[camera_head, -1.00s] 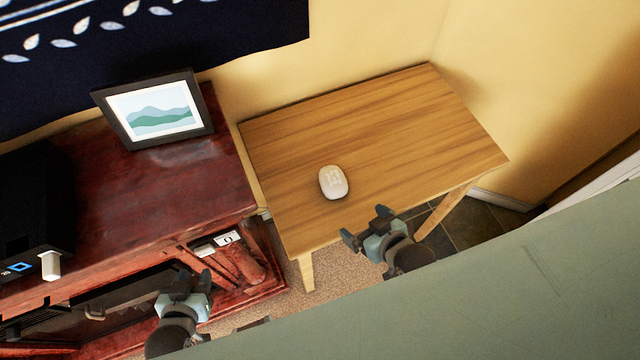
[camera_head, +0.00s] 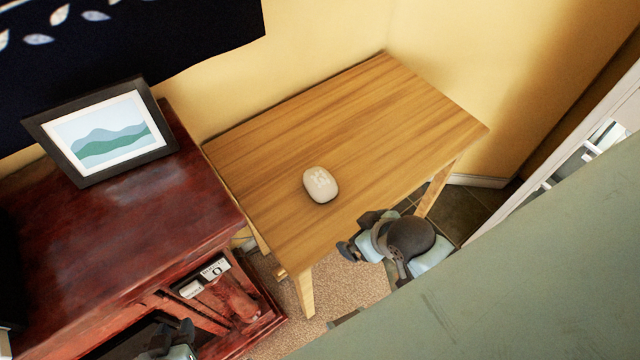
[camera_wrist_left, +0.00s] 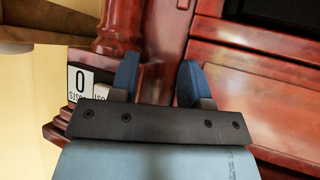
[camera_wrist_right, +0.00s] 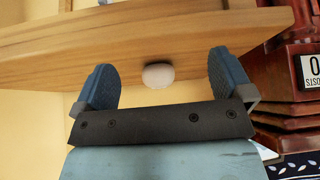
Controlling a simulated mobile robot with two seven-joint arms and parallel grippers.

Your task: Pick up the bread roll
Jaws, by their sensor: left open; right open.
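The bread roll (camera_head: 320,185), a pale whitish oval with faint marks on top, lies on the wooden table (camera_head: 390,120), near its front-left part. In the right wrist view the roll (camera_wrist_right: 158,75) shows beyond and between the spread fingers, with a gap. My right gripper (camera_head: 359,234) is open and empty, off the table's front edge and short of the roll. My left gripper (camera_head: 171,334) is open and empty at the bottom left, in front of the red cabinet; its spread fingers also show in the left wrist view (camera_wrist_left: 158,80).
The dark red wooden cabinet (camera_head: 130,235) stands left of the table and bears a framed picture (camera_head: 102,133). A small card with a "0" (camera_head: 214,268) is on the cabinet's lower part. A green-grey surface (camera_head: 500,300) fills the lower right. The tabletop around the roll is clear.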

